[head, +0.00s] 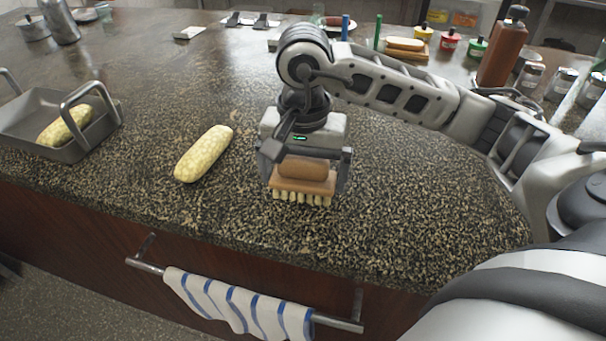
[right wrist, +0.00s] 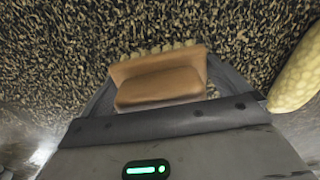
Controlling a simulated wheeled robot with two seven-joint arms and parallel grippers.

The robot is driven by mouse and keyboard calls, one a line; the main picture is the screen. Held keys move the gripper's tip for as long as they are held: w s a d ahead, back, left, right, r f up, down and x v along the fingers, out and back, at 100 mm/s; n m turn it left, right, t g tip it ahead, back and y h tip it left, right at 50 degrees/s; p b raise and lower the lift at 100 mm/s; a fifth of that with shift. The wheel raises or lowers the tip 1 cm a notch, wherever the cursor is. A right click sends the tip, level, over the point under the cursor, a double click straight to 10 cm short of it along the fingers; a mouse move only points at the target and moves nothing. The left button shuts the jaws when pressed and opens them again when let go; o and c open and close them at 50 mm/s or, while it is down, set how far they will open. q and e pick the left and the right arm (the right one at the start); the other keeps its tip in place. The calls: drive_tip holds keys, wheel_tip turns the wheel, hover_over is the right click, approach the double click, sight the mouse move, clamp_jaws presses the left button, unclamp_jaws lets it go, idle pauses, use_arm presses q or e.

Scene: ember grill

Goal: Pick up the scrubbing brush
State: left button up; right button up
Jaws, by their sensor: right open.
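The scrubbing brush (head: 302,179) has a brown wooden body and pale bristles pointing down, and rests on the speckled counter (head: 400,215). My right gripper (head: 304,180) is open and pointed down over the brush, with one finger at each side of it. In the right wrist view the brush (right wrist: 160,77) sits between the two fingers (right wrist: 160,95). I cannot tell whether the fingers touch it. My left gripper is not in view.
A corn cob (head: 203,153) lies left of the brush. A grey roasting pan (head: 60,128) holds another cob farther left. A striped towel (head: 238,303) hangs on the rail below the counter edge. A brown bottle (head: 502,48) and several jars stand at back right.

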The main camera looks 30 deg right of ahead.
drive_tip(key=c, duration=0.7)
drive_tip(key=shift+r, duration=0.1)
drive_tip(key=shift+r, duration=0.6)
drive_tip(key=s+a+r, duration=0.6)
drive_tip(key=a+r, duration=0.5)
drive_tip(key=a, duration=0.1)
drive_tip(key=shift+a+r, duration=0.35)
